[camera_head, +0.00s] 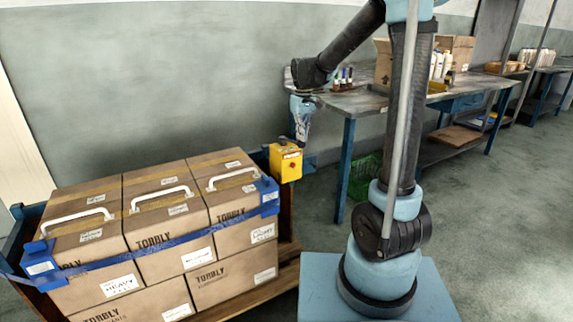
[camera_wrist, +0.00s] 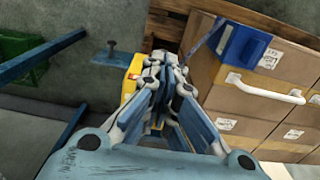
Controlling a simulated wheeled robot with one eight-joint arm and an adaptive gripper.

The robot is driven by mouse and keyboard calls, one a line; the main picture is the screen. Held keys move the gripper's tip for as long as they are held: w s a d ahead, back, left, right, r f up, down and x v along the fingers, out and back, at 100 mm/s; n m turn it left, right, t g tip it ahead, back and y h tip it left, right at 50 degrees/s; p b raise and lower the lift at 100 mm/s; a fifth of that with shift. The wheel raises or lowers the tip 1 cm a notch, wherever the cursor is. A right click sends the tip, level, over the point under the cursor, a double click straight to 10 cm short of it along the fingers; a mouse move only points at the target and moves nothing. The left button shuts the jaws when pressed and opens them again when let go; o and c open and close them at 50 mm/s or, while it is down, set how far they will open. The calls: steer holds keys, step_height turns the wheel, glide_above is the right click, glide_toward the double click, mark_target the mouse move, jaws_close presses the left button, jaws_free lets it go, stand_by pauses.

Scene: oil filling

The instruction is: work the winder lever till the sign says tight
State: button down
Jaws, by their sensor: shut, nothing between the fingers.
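A yellow winder box (camera_head: 286,163) with a red round part on its front sits at the right end of the blue strap around the carton stack. In the wrist view the yellow box (camera_wrist: 131,78) is partly hidden behind my fingers. A blue arm with an upright peg (camera_wrist: 111,50) juts out beside it and may be the lever. My gripper (camera_head: 300,138) points down just above the yellow box, shut and empty. In the wrist view my gripper (camera_wrist: 153,72) has its fingertips together. I cannot tell whether they touch the box. No readable tight sign shows.
Cartons with white handles (camera_head: 160,192) stand on a wooden pallet trolley (camera_head: 285,268) at left, with blue corner guards (camera_head: 268,196). A workbench (camera_head: 352,101) with bottles and boxes stands behind at right. A green crate (camera_head: 364,177) lies under it. Floor at right is clear.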

mark_target(303, 145)
step_height(303, 145, up, 8)
steer(key=w, duration=0.1)
steer(key=shift+a+r, duration=0.2)
steer(key=shift+a, duration=0.15)
stand_by(0.7)
steer(key=shift+s+f, duration=0.15)
steer(key=shift+f, duration=1.75)
stand_by(0.6)
steer(key=shift+f, duration=0.1)
steer(key=shift+s+d+f, duration=0.2)
steer(key=shift+s+f, duration=0.05)
steer(key=shift+f, duration=1.25)
steer(key=shift+s+d+f, duration=0.15)
steer(key=shift+s+f, duration=0.1)
steer(key=shift+f, duration=1.3)
steer(key=shift+s+d+f, duration=0.2)
steer(key=shift+s+f, duration=0.05)
steer(key=shift+f, duration=1.25)
step_height(303, 145, up, 13)
steer(key=w+a, duration=0.1)
steer(key=shift+w, duration=0.35)
